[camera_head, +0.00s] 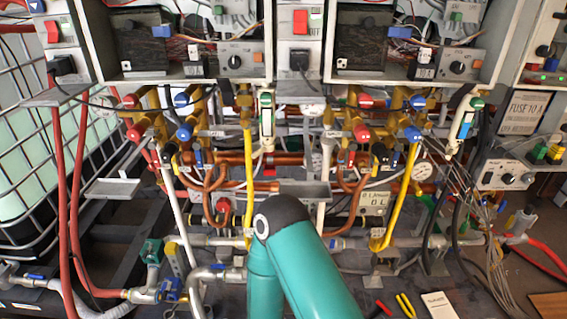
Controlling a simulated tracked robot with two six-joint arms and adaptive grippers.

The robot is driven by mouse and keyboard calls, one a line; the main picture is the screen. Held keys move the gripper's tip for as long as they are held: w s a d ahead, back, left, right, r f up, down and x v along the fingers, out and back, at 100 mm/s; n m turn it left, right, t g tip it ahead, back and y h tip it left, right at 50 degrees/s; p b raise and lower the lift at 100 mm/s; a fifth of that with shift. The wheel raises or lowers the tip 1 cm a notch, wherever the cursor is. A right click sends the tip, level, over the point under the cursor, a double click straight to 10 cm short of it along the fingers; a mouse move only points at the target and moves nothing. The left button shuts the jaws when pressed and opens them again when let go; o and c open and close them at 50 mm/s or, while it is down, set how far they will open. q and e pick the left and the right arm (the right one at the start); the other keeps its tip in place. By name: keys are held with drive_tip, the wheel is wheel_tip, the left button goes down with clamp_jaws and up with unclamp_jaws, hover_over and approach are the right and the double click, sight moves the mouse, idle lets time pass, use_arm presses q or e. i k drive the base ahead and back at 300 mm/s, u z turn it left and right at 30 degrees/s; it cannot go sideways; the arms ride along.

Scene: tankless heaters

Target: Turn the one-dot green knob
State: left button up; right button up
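Several green parts show in the head view, but dots are too small to make out, so I cannot tell which is the one-dot green knob. A green cap (477,103) tops a white fitting at the right. A green piece (265,99) sits on a white upright fitting at the centre. A green block-like part (151,251) is on the pipework at the lower left. A small green part (457,15) is inside the upper right cabinet. A teal arm of mine with a dark joint rises at the bottom centre. Neither gripper shows.
Two open grey heater cabinets (190,81) span the top. Red, blue and yellow valves and copper pipes crowd below them. A caged tank (22,150) stands at the left. Pliers (405,305) and a white booklet (438,305) lie at the lower right. Hanging cables (490,240) clutter the right.

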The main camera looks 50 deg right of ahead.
sight(265, 99)
drive_tip(key=z, duration=0.45)
drive_tip(key=k, duration=1.05)
drive_tip(key=z, duration=0.55)
drive_tip(key=i, duration=1.05)
drive_tip(key=z, duration=0.1)
